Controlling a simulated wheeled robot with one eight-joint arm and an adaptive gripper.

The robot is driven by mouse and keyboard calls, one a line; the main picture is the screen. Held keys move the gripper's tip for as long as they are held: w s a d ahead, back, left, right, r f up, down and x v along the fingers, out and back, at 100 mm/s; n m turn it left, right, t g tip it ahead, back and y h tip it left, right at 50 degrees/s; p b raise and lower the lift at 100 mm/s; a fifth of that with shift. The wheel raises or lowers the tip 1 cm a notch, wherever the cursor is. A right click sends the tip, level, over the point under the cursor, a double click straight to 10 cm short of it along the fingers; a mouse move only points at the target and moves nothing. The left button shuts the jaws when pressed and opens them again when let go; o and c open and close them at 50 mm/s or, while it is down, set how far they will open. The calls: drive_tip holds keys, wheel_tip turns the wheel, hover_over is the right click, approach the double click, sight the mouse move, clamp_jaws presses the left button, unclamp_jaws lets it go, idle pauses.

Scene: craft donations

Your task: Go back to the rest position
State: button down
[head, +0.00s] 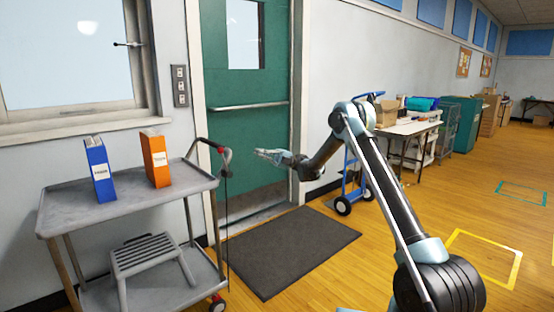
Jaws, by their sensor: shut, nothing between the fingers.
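My arm rises from the lower right in the head view, bends at a raised elbow and reaches left. My gripper (268,154) is at its end, in front of the green door (246,85), to the right of the cart's handle. It looks small at this distance, and it is shut with nothing in it. It appears clear of the door and the cart, though the exact gap cannot be told.
A grey cart (130,207) at left bears a blue binder (100,170) and an orange binder (156,160), with a step stool (150,258) below. A dark mat (290,248) lies before the door. A blue hand truck (346,185) and loaded table (408,128) stand behind my arm.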

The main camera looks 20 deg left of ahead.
drive_tip(key=shift+r, duration=0.1)
